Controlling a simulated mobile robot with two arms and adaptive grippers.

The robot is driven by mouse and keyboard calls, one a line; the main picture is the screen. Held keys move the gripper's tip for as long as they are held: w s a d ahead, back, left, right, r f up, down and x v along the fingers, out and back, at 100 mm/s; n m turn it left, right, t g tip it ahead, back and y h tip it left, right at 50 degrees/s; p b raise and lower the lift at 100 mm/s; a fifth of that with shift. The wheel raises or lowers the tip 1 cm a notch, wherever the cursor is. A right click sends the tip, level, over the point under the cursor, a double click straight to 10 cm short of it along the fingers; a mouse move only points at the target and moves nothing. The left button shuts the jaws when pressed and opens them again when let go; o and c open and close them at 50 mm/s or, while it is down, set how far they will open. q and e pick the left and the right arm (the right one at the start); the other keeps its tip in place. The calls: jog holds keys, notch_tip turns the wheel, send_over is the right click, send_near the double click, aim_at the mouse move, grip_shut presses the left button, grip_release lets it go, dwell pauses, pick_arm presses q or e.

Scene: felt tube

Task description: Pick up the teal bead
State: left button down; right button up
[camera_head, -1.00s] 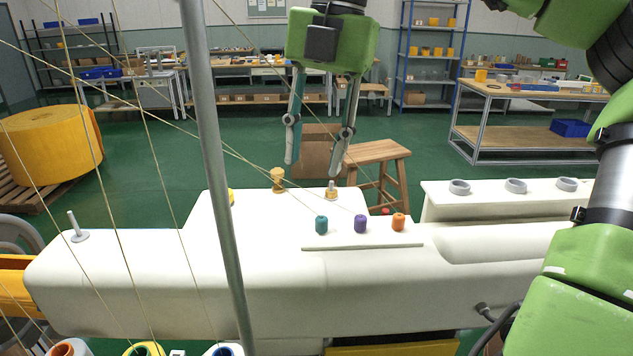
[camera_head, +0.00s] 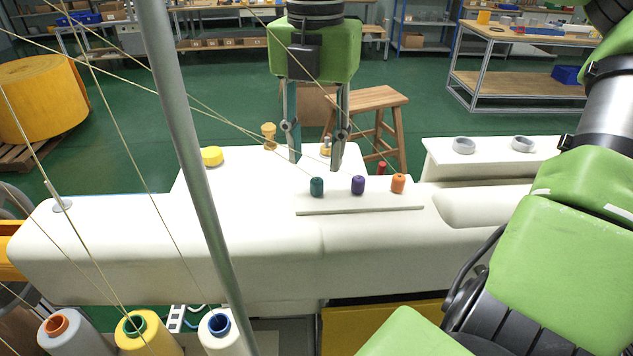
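My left gripper is not in view.
A yellow knob (camera_head: 211,156), a yellow spool (camera_head: 269,135) and a small red piece (camera_head: 381,168) are around the row. A grey pole (camera_head: 185,140) and thin yarns cross the left side. Thread cones (camera_head: 151,335) stand at front left. A wooden stool (camera_head: 372,100) is behind.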

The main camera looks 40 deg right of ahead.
aim_at(317, 179)
notch_tip(317, 179, down, 4)
jog(key=shift+s+d+f+p, duration=0.1)
jog(key=shift+f+p, duration=0.05)
jog(key=shift+p, duration=0.75)
jog(key=shift+f, duration=0.2)
jog(key=c, duration=0.8)
jog(key=shift+r, duration=0.15)
